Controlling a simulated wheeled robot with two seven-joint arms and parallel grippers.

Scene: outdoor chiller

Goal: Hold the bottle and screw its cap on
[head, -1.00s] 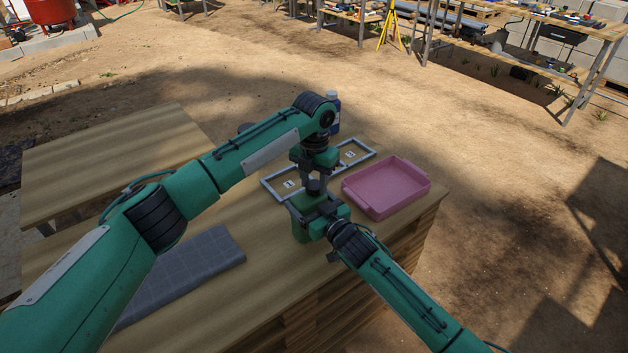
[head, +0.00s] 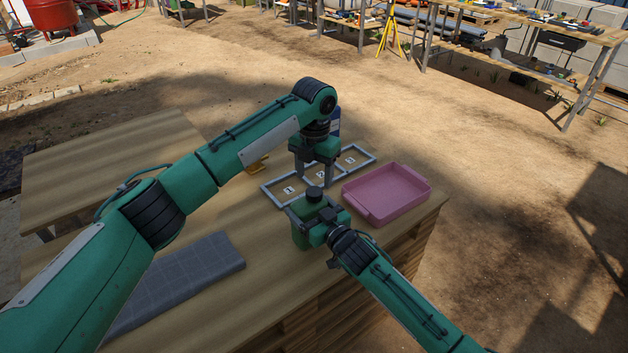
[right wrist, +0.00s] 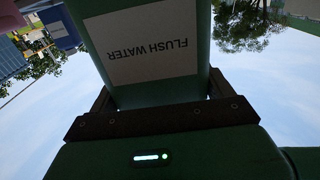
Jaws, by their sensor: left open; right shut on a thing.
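The green bottle (head: 302,236) stands upright in my right gripper (head: 308,213), above the front part of the wooden table. In the right wrist view the dark fingers are shut around the bottle (right wrist: 150,45), whose white label reads "FLUSH WATER" upside down. A black cap (head: 314,193) sits on top of the bottle; whether it is tight cannot be told. My left gripper (head: 315,178) is open, pointing down, just above the cap and apart from it.
A pink tray (head: 375,213) is at the right table edge. A grey frame with numbered cells (head: 282,203) lies behind the bottle. A grey cloth (head: 175,285) lies at left. A yellow object (head: 258,165) and a blue container (head: 335,122) are partly hidden behind my left arm.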

